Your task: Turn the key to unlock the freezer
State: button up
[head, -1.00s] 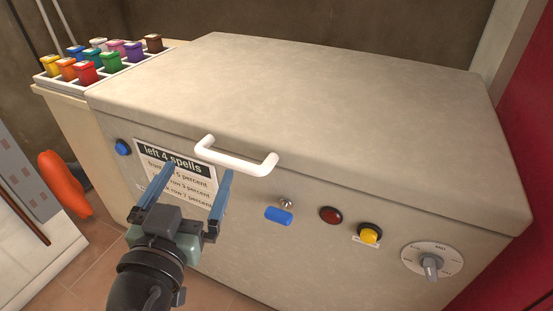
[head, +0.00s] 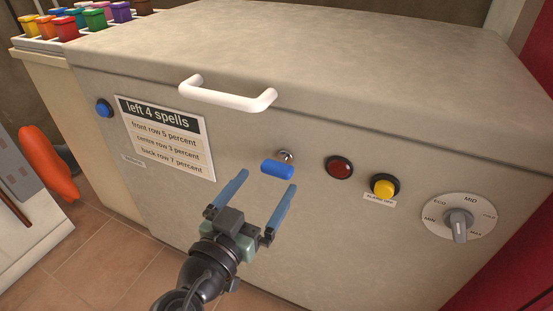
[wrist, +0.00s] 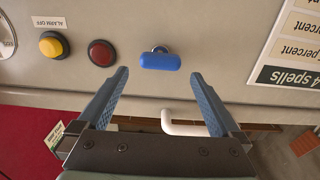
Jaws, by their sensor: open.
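The freezer (head: 330,110) is a large beige chest with its lid down and a white handle (head: 228,95) on the front edge. The key has a blue grip (head: 277,170) lying sideways, set in a round metal lock (head: 285,156) on the front panel. My gripper (head: 267,182) is open and empty, its two blue fingers pointing at the panel on either side of the key's line. In the wrist view the blue key grip (wrist: 160,62) is just beyond the gap between the fingertips (wrist: 158,75), apart from both.
Right of the key are a red light (head: 339,167), a yellow alarm-off button (head: 383,187) and a dial (head: 459,223). A sign (head: 165,138) and a blue button (head: 104,108) are to the left. Coloured containers (head: 66,27) stand at the back left.

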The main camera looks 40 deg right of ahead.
aim_at(274, 172)
jog(key=b+x, duration=0.1)
jog(key=x, duration=0.5)
jog(key=shift+a, duration=0.1)
jog(key=c, duration=1.2)
